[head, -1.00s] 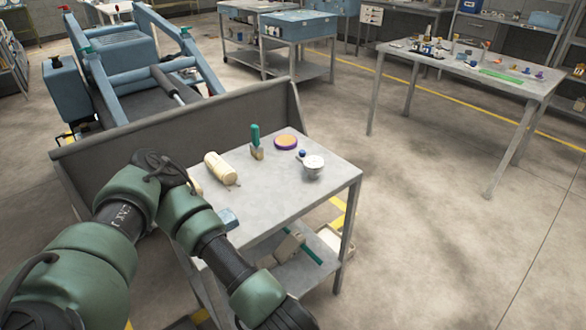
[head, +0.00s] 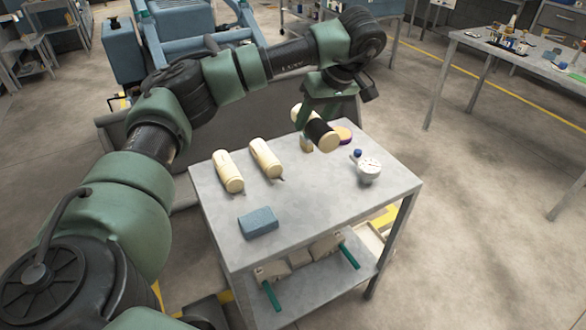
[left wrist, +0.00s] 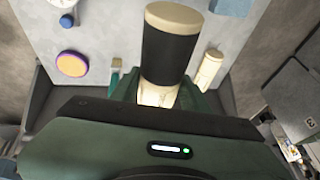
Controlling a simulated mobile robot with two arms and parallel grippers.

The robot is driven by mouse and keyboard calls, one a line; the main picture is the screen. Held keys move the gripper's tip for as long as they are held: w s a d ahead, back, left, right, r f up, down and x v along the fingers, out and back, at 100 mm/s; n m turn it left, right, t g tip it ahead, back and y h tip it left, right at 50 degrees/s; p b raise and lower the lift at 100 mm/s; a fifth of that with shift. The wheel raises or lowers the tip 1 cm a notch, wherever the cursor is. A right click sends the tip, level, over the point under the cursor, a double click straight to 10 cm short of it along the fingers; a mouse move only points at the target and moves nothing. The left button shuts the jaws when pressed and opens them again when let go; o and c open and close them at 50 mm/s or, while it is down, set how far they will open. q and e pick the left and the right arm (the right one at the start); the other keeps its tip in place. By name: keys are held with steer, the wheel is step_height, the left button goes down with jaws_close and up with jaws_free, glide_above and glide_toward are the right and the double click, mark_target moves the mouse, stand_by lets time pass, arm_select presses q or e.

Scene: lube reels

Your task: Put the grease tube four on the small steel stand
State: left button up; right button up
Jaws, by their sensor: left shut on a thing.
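My left gripper (head: 318,112) is shut on a cream grease tube with a black band (head: 322,133). It holds the tube tilted over the back part of the small steel stand (head: 300,212), seemingly above the top. In the left wrist view the held tube (left wrist: 172,50) points away from the gripper (left wrist: 158,95), its cream end cap outermost. Two other cream tubes lie side by side on the stand, a left one (head: 229,172) and a right one (head: 266,159). I cannot read any number on them. My right gripper is not in view.
On the stand are a blue block (head: 258,222), a white gauge (head: 369,169) and a purple-rimmed disc (head: 344,135). A scraper (head: 307,146) is mostly hidden behind the held tube. The stand's front middle is clear. A worktable (head: 480,48) stands at the right.

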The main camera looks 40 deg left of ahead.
arm_select(q)
steer(key=shift+a+r, duration=0.1)
steer(key=shift+a, duration=0.25)
step_height(320, 180, down, 14)
steer(key=shift+f, duration=0.15)
step_height(320, 180, down, 5)
steer(key=shift+p, duration=0.4)
steer(key=shift+d, duration=0.1)
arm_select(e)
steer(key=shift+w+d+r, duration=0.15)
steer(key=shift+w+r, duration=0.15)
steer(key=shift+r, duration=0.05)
arm_select(q)
steer(key=o, duration=1.2)
steer(key=shift+o, duration=1.1)
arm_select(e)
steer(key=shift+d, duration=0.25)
